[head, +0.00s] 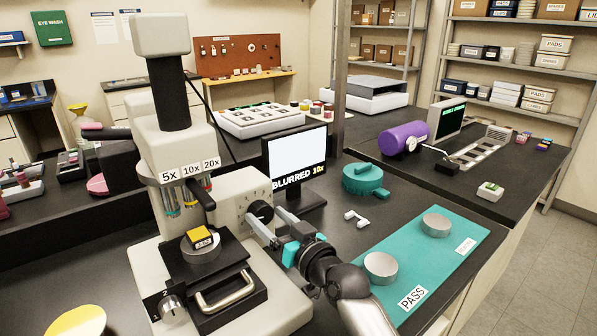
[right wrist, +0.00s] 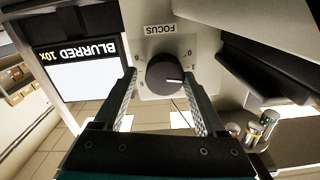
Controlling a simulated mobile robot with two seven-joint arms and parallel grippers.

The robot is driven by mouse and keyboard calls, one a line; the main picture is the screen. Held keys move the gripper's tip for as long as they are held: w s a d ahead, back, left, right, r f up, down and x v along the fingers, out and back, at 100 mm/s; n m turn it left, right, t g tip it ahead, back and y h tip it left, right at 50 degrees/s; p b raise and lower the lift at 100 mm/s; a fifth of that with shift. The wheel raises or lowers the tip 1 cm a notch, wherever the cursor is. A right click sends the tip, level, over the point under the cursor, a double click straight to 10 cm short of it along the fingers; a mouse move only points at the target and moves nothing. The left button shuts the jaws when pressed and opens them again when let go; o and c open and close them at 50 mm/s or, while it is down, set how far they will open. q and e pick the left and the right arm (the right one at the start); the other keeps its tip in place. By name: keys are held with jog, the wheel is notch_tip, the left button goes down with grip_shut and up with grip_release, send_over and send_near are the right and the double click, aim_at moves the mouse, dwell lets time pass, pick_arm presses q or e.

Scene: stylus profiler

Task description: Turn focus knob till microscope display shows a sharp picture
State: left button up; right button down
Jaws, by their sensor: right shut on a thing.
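The microscope (head: 185,160) stands at the left of the head view, with lenses marked 5X, 10X and 20X and a sample with a yellow top (head: 201,237) on its stage. The dark round focus knob (head: 260,212) is on its right side. The right wrist view shows the knob (right wrist: 164,74) under a FOCUS label, its white mark pointing right in that picture. My right gripper (head: 266,226) is shut on the knob, one finger on each side. The display (head: 297,155) reads BLURRED 10x below a plain white screen. My left gripper is not in view.
A teal mat (head: 440,262) with two grey discs and a PASS label lies right of my right arm. A teal round part (head: 362,178) and a small white part (head: 356,217) lie behind it. A purple cylinder (head: 403,138) is on the bench further back.

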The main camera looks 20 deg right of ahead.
jog(key=m, duration=1)
jog(key=shift+s+a+f+m, duration=0.1)
jog(key=shift+a+f+m, duration=0.1)
jog(key=shift+a+m, duration=0.1)
